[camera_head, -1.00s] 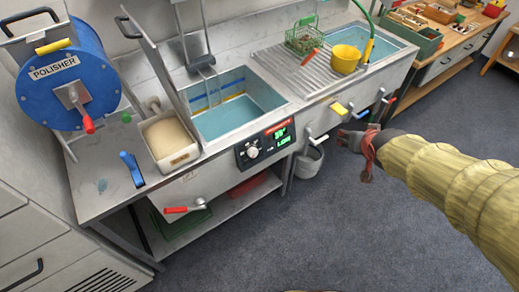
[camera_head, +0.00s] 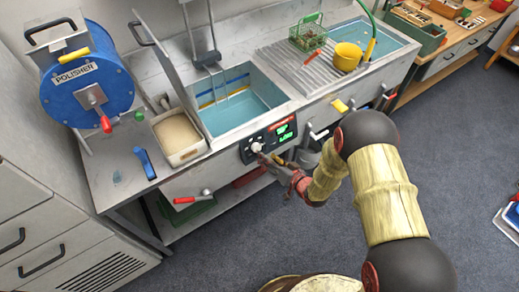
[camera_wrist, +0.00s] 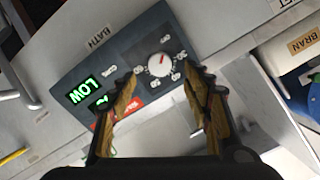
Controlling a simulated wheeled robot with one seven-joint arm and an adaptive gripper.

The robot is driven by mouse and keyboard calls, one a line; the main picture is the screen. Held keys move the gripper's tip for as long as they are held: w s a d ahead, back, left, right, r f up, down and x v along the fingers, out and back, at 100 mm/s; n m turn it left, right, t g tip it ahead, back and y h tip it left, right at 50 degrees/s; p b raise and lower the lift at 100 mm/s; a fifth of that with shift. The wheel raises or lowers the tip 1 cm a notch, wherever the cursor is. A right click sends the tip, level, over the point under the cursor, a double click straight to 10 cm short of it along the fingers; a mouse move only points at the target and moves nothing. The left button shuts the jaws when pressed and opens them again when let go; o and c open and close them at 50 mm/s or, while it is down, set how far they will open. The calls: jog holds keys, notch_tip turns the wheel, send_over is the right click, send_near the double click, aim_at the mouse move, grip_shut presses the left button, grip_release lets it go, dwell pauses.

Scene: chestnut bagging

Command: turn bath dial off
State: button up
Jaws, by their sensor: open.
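The bath dial (camera_head: 257,147) is a round white knob on a dark control panel (camera_head: 269,143) at the front of the sink bench. In the wrist view the dial (camera_wrist: 158,61) has a red pointer mark and a ring of white markings. The panel's green display (camera_wrist: 84,91) reads LOW, beside a BATH label (camera_wrist: 97,40). My gripper (camera_head: 265,160) is just in front of the dial in the head view. In the wrist view its fingers (camera_wrist: 163,88) are apart, with the dial between and just beyond their tips. I cannot see any contact.
The blue-filled bath (camera_head: 243,107) is above the panel. A tray of tan grain (camera_head: 178,137) and a blue polisher drum (camera_head: 88,88) stand to the left. A red-handled lever (camera_head: 187,199) sticks out below left. The floor in front is clear.

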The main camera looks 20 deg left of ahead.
aim_at(258, 149)
jog(key=b+x, duration=0.1)
jog(key=x, duration=0.6)
jog(key=shift+c, duration=0.7)
jog(key=shift+d, duration=0.1)
jog(key=c, duration=1)
